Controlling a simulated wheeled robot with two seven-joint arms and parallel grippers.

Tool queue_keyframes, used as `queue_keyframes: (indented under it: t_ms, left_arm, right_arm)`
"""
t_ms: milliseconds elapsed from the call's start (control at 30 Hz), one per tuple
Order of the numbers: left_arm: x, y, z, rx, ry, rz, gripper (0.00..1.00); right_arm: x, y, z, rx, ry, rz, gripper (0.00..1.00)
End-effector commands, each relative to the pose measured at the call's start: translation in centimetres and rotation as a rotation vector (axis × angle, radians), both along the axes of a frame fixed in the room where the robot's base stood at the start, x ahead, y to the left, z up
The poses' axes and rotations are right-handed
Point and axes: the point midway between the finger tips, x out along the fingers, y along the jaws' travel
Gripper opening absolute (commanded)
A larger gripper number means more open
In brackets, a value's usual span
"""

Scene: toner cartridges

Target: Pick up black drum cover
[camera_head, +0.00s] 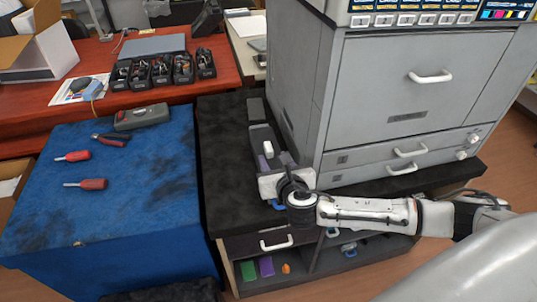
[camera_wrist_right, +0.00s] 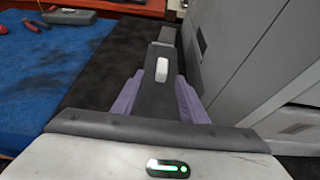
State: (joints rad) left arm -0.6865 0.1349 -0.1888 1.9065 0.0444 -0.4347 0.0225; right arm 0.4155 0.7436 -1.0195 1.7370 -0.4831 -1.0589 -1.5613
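A long dark grey-black part, likely the black drum cover (camera_head: 260,138), lies on the black cabinet top (camera_head: 228,165) beside the big grey printer, with a small white piece on it. In the right wrist view the cover (camera_wrist_right: 150,100) runs straight ahead, with purple-grey strips along both sides. My right gripper (camera_head: 273,170) is low over its near end, pointing away from me. Its body hides that end. I cannot tell whether the strips are fingers or whether anything touches the cover. My left gripper is out of view.
The grey printer (camera_head: 400,85) stands close on the right. A smaller dark block (camera_head: 256,109) lies beyond the cover. On the left, a blue-covered table (camera_head: 120,215) holds red-handled tools. Dark bins (camera_head: 162,70) stand on the red desk. The cabinet top left of the cover is clear.

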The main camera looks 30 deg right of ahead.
Motion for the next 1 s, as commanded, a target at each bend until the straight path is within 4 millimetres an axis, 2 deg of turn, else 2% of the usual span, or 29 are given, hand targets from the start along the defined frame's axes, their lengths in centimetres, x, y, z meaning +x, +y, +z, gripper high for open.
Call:
queue_keyframes:
  t_ms: [100,267,600,900,933,1000]
  left_arm:
    - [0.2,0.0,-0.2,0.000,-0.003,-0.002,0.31]
    - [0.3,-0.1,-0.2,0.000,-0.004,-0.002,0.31]
    - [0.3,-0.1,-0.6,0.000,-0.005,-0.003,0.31]
    - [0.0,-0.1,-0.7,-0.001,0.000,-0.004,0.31]
    - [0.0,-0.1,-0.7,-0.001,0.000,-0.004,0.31]
    - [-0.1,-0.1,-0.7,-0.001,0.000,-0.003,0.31]
  right_arm:
    - [1.5,-0.3,-0.7,0.002,-0.002,-0.001,0.39]
    - [2.4,-0.6,-1.1,0.004,0.000,-0.001,0.39]
    - [6.2,-2.1,-2.7,0.008,0.000,-0.003,0.39]
    - [6.6,-2.2,-2.9,0.008,0.001,-0.001,0.39]
    - [6.6,-2.2,-2.9,0.008,0.001,-0.001,0.37]
    - [6.6,-2.2,-2.8,0.008,0.001,-0.001,0.26]
